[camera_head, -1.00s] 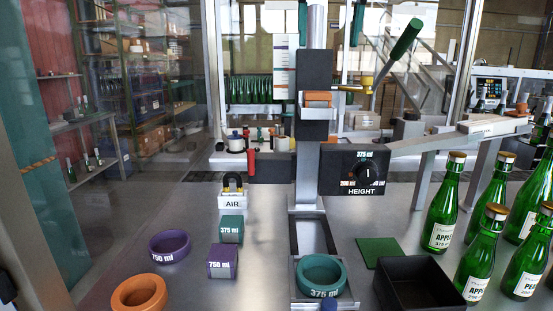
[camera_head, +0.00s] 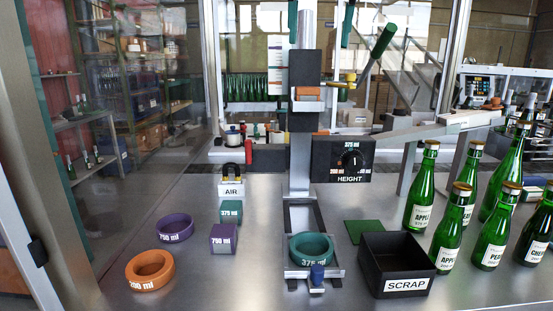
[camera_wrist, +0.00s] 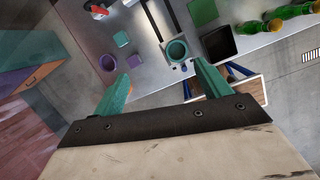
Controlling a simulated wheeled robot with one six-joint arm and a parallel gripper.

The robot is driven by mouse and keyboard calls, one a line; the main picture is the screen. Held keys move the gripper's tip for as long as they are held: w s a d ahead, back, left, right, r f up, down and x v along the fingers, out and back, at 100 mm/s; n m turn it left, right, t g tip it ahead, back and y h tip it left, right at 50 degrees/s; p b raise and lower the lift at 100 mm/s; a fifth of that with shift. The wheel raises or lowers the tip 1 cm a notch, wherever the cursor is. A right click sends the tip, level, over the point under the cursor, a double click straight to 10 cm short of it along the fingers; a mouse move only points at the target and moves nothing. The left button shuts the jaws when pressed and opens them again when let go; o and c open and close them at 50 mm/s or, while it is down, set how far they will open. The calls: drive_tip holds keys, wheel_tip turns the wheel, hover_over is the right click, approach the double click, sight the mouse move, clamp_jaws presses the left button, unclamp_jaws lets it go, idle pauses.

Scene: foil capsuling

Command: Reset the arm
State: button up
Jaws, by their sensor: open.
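My gripper (camera_wrist: 163,98) shows in the wrist view with its two teal fingers spread wide apart and nothing between them. It hangs over the front of the bench, looking down at it from a height. No part of my arm shows in the head view. The capsuling press (camera_head: 304,90) stands upright at the middle of the bench. A teal 375 ml ring (camera_head: 311,248) sits at its base and also shows in the wrist view (camera_wrist: 177,52). The height dial box (camera_head: 341,160) has its pointer up at 375 ml.
A purple ring (camera_head: 175,228), an orange ring (camera_head: 150,271), and teal (camera_head: 231,212) and purple (camera_head: 223,238) blocks lie left of the press. A black scrap bin (camera_head: 397,265), a green pad (camera_head: 366,231) and several green bottles (camera_head: 422,190) stand to the right.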

drive_tip(key=s+d+f+m+g, duration=0.1)
drive_tip(key=s+d+f+m, duration=0.2)
drive_tip(key=f+m, duration=0.45)
drive_tip(key=s+d+f+m, duration=0.2)
drive_tip(key=f+m, duration=0.5)
drive_tip(key=m, duration=0.2)
drive_tip(key=s+d+f+m, duration=0.7)
drive_tip(key=s+f, duration=0.3)
drive_tip(key=s, duration=0.2)
drive_tip(key=s+d+f+m, duration=0.6)
drive_tip(key=s+f+m, duration=0.3)
drive_tip(key=s+f, duration=0.2)
drive_tip(key=shift+s+d+g, duration=0.4)
drive_tip(key=shift+s, duration=0.45)
drive_tip(key=shift+m, duration=0.25)
